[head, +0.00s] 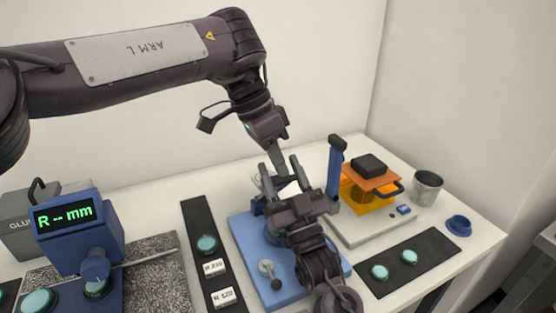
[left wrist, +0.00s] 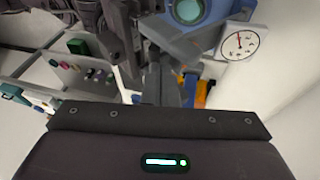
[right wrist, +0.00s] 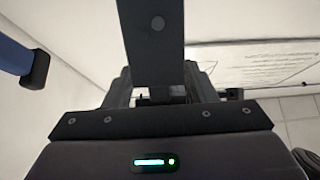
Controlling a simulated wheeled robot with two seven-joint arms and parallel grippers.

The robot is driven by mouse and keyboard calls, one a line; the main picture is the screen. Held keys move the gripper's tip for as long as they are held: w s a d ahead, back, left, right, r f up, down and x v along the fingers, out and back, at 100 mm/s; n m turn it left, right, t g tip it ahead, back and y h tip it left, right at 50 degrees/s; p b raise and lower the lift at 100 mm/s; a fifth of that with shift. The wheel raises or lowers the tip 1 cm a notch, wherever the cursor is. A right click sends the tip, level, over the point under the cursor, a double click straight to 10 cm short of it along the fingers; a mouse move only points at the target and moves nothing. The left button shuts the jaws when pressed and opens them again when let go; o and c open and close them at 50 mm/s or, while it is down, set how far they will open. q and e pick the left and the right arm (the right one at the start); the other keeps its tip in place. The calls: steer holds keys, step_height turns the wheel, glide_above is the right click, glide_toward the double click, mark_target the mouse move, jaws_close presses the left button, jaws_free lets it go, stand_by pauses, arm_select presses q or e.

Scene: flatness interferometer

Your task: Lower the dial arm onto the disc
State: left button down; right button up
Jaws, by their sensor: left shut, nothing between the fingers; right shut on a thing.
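The blue stand (head: 246,238) is at the centre of the head view, with a small grey lever (head: 268,274) on its base. The dial gauge (left wrist: 239,43), a white round face with a red needle, shows in the left wrist view beside a teal disc (left wrist: 188,10) in a blue ring. My right gripper (head: 284,180) is over the stand, shut on a part of the dial arm that is mostly hidden by its fingers. My left gripper (head: 281,146) is shut and empty, just behind and above the right one. In the head view my right arm covers the disc.
A blue post (head: 335,170) and an orange-topped fixture (head: 368,180) stand close right of my grippers. A metal cup (head: 427,187) and blue ring (head: 458,225) are further right. A blue readout box (head: 75,235) stands left; black button strips flank the stand.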

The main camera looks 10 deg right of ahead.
arm_select(q)
steer(key=shift+s+d+f, duration=0.2)
steer(key=shift+s+f, duration=0.4)
steer(key=shift+s, duration=0.15)
arm_select(e)
steer(key=shift+r, duration=0.1)
arm_select(q)
steer(key=shift+s+d+f, duration=0.15)
steer(key=shift+s+f, duration=0.05)
steer(key=shift+s, duration=0.05)
arm_select(e)
steer(key=shift+r, duration=0.1)
steer(key=o, duration=1)
arm_select(q)
steer(key=shift+w, duration=0.25)
arm_select(e)
steer(key=o, duration=0.4)
arm_select(q)
steer(key=shift+r, duration=0.1)
